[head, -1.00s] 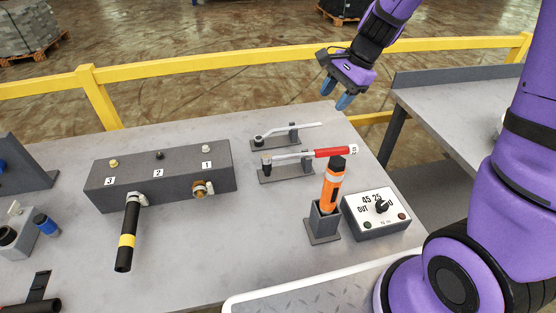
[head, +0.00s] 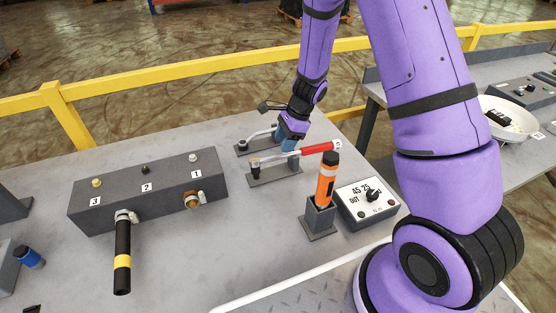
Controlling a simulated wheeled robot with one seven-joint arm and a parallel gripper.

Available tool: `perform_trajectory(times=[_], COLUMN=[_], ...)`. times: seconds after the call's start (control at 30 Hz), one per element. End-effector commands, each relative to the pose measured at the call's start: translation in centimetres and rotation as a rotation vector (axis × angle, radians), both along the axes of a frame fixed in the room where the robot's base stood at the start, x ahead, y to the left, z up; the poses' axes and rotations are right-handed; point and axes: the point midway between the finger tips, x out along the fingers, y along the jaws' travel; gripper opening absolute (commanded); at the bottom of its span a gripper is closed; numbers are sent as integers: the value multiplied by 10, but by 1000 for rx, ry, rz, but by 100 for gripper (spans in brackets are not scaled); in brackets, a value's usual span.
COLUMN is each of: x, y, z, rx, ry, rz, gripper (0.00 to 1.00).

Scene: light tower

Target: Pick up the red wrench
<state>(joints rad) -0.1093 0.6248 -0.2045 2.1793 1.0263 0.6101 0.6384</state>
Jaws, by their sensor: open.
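The red wrench (head: 320,147) has a red handle and a silver shaft. It lies across a small dark grey stand (head: 275,176) near the far right part of the table. My gripper (head: 287,144) is just behind the red wrench, over the second, silver wrench (head: 261,132) on its own stand. Its blue fingertips point down and are partly hidden by the red wrench. It is open, and I see no contact with the red wrench. Whether the silver wrench lies between the fingers I cannot tell.
An orange and black tool (head: 326,180) stands upright in a holder in front of the red wrench. A white dial box (head: 366,203) is right of it. A grey numbered block (head: 150,190) with a black handle (head: 122,255) is left. A yellow rail (head: 200,69) runs behind the table.

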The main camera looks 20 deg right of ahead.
Motion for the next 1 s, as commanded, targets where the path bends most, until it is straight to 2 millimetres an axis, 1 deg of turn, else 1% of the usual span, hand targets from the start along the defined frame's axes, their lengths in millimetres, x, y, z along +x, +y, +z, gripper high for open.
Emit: perform_trajectory(times=[0.23,0.4,0.53,0.63,0.83,0.87,0.9,0.97,1.0], x=[-3,-8,-7,-7,-6,-6,-6,-6,-6], y=[7,16,21,23,23,23,23,23,23], z=[-16,-38,-51,-54,-55,-54,-54,-54,-54], rx=[-1,0,-1,-1,-1,-1,0,0,-1], ry=[2,4,1,0,-1,-1,-1,-1,-1], rz=[1,1,1,1,1,1,1,1,1], gripper=[48,48,48,48,48,43,34,20,11])
